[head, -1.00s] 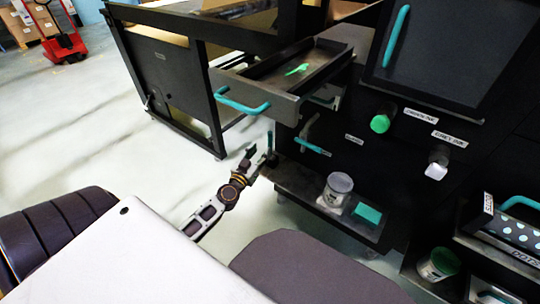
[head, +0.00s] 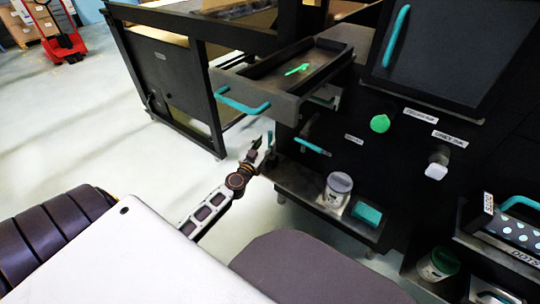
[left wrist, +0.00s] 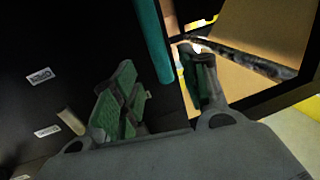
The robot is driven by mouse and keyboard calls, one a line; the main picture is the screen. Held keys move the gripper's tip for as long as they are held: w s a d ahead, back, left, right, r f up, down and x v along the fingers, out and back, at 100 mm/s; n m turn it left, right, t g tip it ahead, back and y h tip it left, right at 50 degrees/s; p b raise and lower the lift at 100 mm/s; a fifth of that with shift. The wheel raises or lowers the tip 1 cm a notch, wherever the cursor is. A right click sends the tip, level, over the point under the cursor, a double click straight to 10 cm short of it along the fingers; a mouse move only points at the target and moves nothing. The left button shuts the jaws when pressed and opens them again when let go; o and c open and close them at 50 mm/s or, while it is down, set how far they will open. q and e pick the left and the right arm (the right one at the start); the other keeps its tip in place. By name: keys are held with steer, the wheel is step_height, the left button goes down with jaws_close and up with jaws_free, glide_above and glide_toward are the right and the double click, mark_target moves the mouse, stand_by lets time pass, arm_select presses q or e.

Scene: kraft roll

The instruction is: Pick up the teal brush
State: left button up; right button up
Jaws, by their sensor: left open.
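A thin upright teal handle, which I take for the teal brush (head: 270,137), stands at the left front corner of the black cabinet in the head view. Its lower end is hidden by my gripper. My left gripper (head: 258,149) is open and right beside it. In the left wrist view a teal bar (left wrist: 152,40) lies beyond and between the two fingers of my left gripper (left wrist: 160,72). I cannot tell whether a finger touches it. My right gripper is not in view.
An open drawer with a teal handle (head: 242,101) and a green item (head: 298,69) juts out above the gripper. A low shelf (head: 290,182) holds a can (head: 337,190) and a teal block (head: 367,214). Open floor (head: 190,170) lies left of the cabinet.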

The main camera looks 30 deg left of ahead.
mark_target(269, 138)
arm_select(q)
steer(key=shift+w, duration=0.15)
steer(key=shift+w+a+r, duration=0.1)
steer(key=shift+w+a, duration=0.05)
steer(key=shift+w, duration=0.35)
steer(key=shift+w+a+r, duration=0.1)
steer(key=shift+w, duration=0.4)
steer(key=shift+w+a+b, duration=0.15)
steer(key=shift+w+b, duration=0.2)
steer(key=shift+w, duration=1)
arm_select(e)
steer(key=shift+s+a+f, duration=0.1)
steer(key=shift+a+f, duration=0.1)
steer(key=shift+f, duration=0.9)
arm_select(q)
steer(key=shift+c, duration=0.2)
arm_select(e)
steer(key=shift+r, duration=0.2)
arm_select(q)
jaws_close()
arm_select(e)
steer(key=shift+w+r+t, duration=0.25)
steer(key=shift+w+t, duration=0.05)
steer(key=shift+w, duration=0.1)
